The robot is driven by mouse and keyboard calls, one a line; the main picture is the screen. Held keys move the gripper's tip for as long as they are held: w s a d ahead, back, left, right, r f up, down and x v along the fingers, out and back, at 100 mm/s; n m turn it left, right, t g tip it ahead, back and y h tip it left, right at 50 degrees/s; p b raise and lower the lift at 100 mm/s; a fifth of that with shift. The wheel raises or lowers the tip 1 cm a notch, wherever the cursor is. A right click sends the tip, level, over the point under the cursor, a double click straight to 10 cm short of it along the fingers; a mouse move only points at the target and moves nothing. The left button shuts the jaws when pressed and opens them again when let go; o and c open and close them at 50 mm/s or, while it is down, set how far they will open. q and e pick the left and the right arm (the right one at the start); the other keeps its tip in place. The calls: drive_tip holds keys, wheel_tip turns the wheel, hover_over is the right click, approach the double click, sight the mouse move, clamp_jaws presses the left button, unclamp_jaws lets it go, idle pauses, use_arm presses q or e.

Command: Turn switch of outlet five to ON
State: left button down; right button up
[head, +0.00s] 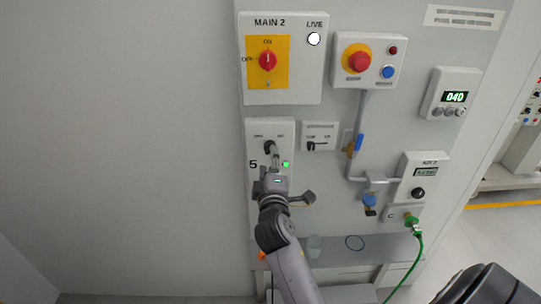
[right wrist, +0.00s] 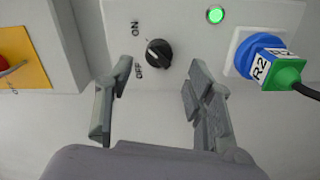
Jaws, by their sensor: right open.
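In the head view this knob (head: 269,146) sits on the panel marked 5 (head: 254,135), partly covered by my gripper. I cannot tell which word its pointer faces. A green lamp (right wrist: 215,15) is lit beside it. My right gripper (right wrist: 160,72) is open and empty. In the right wrist view its fingers lie on either side of the knob, apart from it. A blue and green plug marked R2 (right wrist: 268,62) sits beyond the right finger.
Above is the MAIN 2 box with a red knob (head: 267,61) on yellow and a white lamp (head: 314,39). A red stop button (head: 359,61), a display reading 040 (head: 455,97) and a green cable (head: 419,245) are to the right. The left wall is bare.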

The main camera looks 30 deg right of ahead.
drive_tip(key=v, duration=0.3)
idle(0.5)
drive_tip(key=a+f+g+y+b, duration=0.1)
drive_tip(key=a+f+y, duration=0.25)
drive_tip(key=f, duration=0.85)
drive_tip(key=a+f+g+y, duration=0.2)
drive_tip(key=a+f, duration=0.2)
drive_tip(key=f, duration=0.8)
drive_tip(key=s+a+f+g+y, duration=0.1)
drive_tip(key=s+a+f+g, duration=0.15)
drive_tip(key=f, duration=0.65)
drive_tip(key=s+a+f+g+y, duration=0.1)
drive_tip(key=s+f, duration=0.3)
drive_tip(key=f, duration=0.4)
drive_tip(key=s+f+m+g, duration=0.2)
drive_tip(key=s+f, duration=0.6)
drive_tip(key=s, duration=0.5)
drive_tip(key=s+f+m+g+y+b, duration=0.1)
drive_tip(key=s+f+m+g, duration=0.1)
drive_tip(key=s+f, duration=0.6)
drive_tip(key=s+f+m+g+b, duration=0.1)
drive_tip(key=s+f+g, duration=0.3)
drive_tip(key=s+f, duration=0.5)
drive_tip(key=s+d+m, duration=0.1)
drive_tip(key=s, duration=0.8)
drive_tip(key=shift+s+m+y, duration=0.25)
drive_tip(key=shift+m+y, duration=0.05)
drive_tip(key=shift+y, duration=0.05)
